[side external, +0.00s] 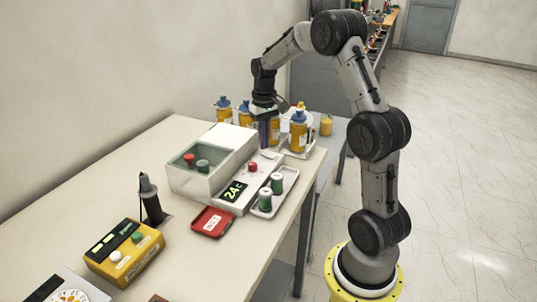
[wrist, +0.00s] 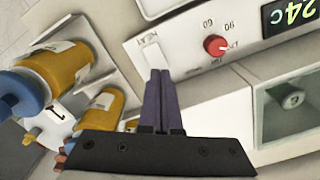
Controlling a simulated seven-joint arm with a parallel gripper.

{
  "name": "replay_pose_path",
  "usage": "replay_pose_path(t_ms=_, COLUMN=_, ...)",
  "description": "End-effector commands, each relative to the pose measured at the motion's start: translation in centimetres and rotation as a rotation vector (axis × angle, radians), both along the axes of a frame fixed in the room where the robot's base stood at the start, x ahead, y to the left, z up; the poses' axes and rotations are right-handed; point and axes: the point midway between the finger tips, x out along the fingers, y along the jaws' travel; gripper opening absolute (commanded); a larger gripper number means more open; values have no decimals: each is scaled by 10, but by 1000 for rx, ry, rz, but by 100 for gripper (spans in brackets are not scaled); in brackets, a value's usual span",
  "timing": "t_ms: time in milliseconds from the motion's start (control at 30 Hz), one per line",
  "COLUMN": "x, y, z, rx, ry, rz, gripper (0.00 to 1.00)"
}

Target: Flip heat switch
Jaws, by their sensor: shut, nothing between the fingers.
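The heat switch (wrist: 152,53) is a small white rocker with a label at its end, on the white panel of the heater unit (wrist: 185,35). In the wrist view my gripper (wrist: 160,74) is shut and empty. Its purple fingertips overlap the near end of the switch; I cannot tell whether they touch it. In the side view my gripper (side external: 265,140) points down over the far end of the heater unit (side external: 232,205) and hides the switch. A red dial knob (wrist: 216,45) and a "24c" display (wrist: 293,14) share the panel.
A white chamber (side external: 205,182) with a red and a green part inside stands beside the panel. Yellow bottles (wrist: 66,66) with blue caps stand close to my gripper.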

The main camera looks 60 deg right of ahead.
Motion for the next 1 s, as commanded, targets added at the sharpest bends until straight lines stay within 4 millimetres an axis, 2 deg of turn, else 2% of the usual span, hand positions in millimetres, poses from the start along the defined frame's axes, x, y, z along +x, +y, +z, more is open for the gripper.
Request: replay_pose_path(t_ms=1000, x=0, y=0, z=-10, rx=0, ry=1, rz=0, gripper=0)
